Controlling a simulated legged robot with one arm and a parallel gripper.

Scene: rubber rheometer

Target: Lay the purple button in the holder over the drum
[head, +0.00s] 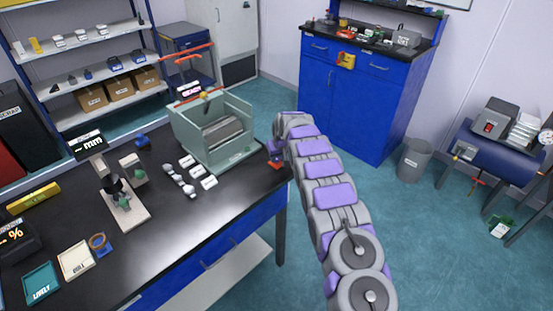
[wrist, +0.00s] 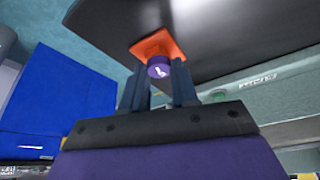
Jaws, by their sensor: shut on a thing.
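My gripper (wrist: 157,80) is at the right end of the table in the head view (head: 274,150). Its dark fingers are shut on the purple button (wrist: 159,67), a short cylinder with a white mark on its end. An orange square piece (wrist: 160,42) is right against the button; I cannot tell whether they are joined. The orange also shows below my gripper in the head view (head: 276,165). The grey drum (head: 222,131) lies in an open pale green housing (head: 211,152), left of my gripper. I cannot clearly make out the holder over it.
Several small white labelled pieces (head: 188,162) lie in front of the housing on the black table (head: 185,240). A red bar (head: 187,58) and a lit sign (head: 190,91) stand behind it. A stand (head: 122,205) and trays are at left. Open floor lies right of the table.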

